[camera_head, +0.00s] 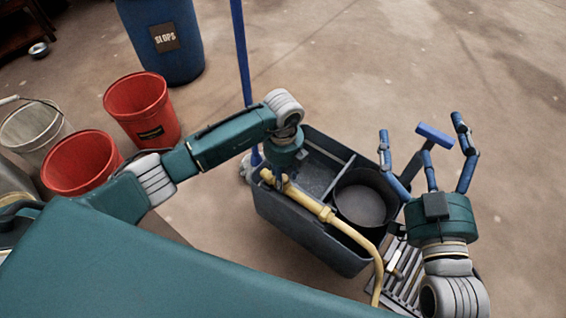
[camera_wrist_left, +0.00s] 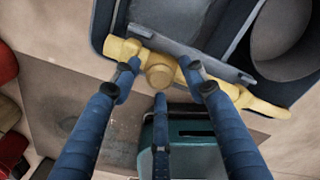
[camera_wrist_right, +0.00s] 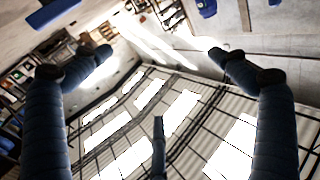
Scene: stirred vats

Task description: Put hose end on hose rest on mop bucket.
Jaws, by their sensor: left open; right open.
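The yellow hose end (camera_head: 299,195) lies along the near-left rim of the dark grey mop bucket (camera_head: 296,220), its hose curving down at the right. In the left wrist view the hose end (camera_wrist_left: 159,75) lies along the edge of the bucket (camera_wrist_left: 185,52). I cannot clearly make out the hose rest under it. My left gripper (camera_head: 274,178) is over the hose end's upper left part; its open fingers (camera_wrist_left: 159,78) are close around the fitting, and contact is unclear. My right gripper (camera_head: 428,150) is open and empty right of the bucket, its fingers pointing upward.
A round container (camera_head: 362,204) sits in the bucket. A blue pole (camera_head: 242,60) stands behind it. Red buckets (camera_head: 143,108), a pale bucket (camera_head: 32,128) and a blue SLOPS barrel (camera_head: 165,40) stand left. A floor grate (camera_head: 398,285) lies near right. Floor beyond is clear.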

